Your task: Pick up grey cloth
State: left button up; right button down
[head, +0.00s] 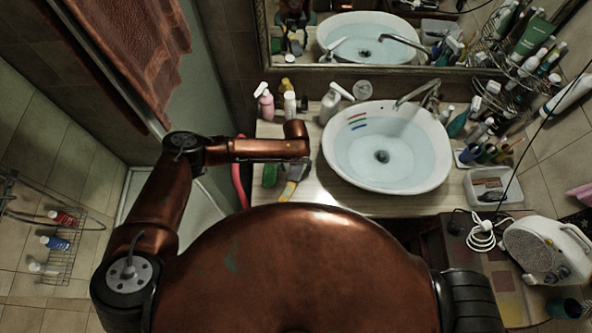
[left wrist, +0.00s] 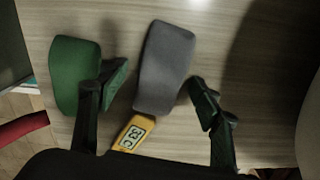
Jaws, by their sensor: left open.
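The grey cloth (left wrist: 166,62) lies on the wooden counter in the left wrist view, a long rounded pad slightly tilted. In the head view the grey cloth (head: 297,171) shows only partly, below my left forearm's end. My left gripper (left wrist: 162,92) is open and empty, its dark fingers on either side of the cloth's lower part. I cannot tell how high the fingers are above the counter. The left finger overlaps the edge of a green cloth (left wrist: 74,68) in the picture. My right gripper is out of view.
A yellow thermometer (left wrist: 134,133) lies at the grey cloth's lower end. The vessel basin (head: 388,147) stands right of the gripper. Bottles (head: 289,103) stand behind it. A red item (head: 239,183) is at the counter's left edge.

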pick_arm(q)
jog(key=shift+c, duration=0.2)
jog(key=c, duration=1)
jog(key=shift+r, duration=0.15)
